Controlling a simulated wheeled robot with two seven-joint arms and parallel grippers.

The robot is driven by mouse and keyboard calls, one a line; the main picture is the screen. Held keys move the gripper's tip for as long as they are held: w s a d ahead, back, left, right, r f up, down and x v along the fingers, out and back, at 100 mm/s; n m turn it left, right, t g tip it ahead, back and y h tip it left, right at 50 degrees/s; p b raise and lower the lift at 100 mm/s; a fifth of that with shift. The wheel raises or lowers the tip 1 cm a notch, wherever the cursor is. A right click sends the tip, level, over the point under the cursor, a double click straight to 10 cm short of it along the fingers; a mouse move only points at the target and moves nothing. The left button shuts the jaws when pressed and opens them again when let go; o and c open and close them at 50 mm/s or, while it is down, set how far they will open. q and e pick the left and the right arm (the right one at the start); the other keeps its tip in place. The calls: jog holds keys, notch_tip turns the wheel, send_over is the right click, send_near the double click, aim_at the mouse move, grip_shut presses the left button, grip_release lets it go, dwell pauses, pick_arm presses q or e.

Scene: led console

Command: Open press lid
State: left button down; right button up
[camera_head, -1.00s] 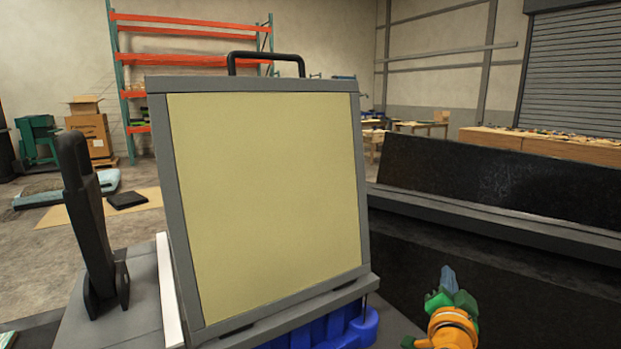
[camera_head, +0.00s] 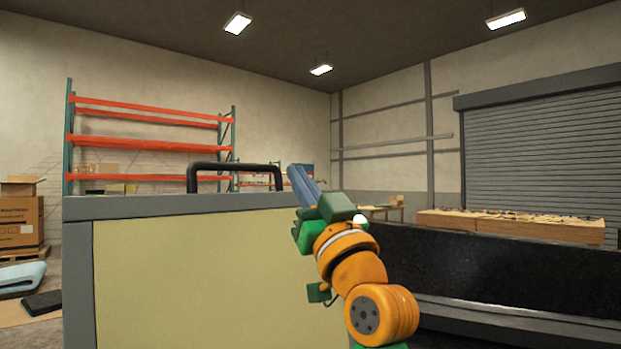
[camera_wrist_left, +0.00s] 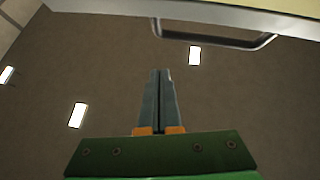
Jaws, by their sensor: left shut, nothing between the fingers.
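The press lid (camera_head: 190,275) stands raised, with a pale yellow panel in a grey frame facing me. Its black handle (camera_head: 235,168) is on the top edge. My left gripper (camera_head: 300,182) is shut and empty, with its blue-grey fingers pointing up by the lid's top right corner, which the gripper and arm partly hide. In the left wrist view, the shut fingers (camera_wrist_left: 160,100) point toward the lid edge (camera_wrist_left: 190,12) and handle (camera_wrist_left: 225,44), with a gap between. I cannot tell whether the arm touches the lid. My right gripper is not in view.
A long black machine part (camera_head: 500,270) lies to the right of the lid. An orange and green rack (camera_head: 150,140), cardboard boxes (camera_head: 20,220) and wooden benches (camera_head: 510,225) stand far back. The space above the lid is clear.

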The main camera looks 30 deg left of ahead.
pick_arm(q)
jog(key=w+a, duration=0.1)
jog(key=a+p, duration=0.1)
jog(key=a, duration=0.1)
jog(key=w+a+p, duration=0.1)
jog(key=shift+w+a, duration=0.35)
jog(key=shift+a, duration=0.05)
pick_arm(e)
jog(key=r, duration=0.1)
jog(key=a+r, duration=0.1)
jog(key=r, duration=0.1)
pick_arm(q)
jog(key=shift+a, duration=0.1)
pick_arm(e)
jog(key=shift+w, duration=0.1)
pick_arm(q)
jog(key=w+a+f+p, duration=0.1)
jog(key=w+a, duration=0.1)
jog(key=a, duration=0.6)
jog(key=shift+w+a+f+g+h+p, duration=0.25)
jog(key=shift+f+g+h+p, duration=0.05)
jog(key=shift+f+g, duration=0.1)
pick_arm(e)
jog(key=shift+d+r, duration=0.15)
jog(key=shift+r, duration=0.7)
pick_arm(q)
jog(key=shift+d+r, duration=0.1)
jog(key=shift+d, duration=0.05)
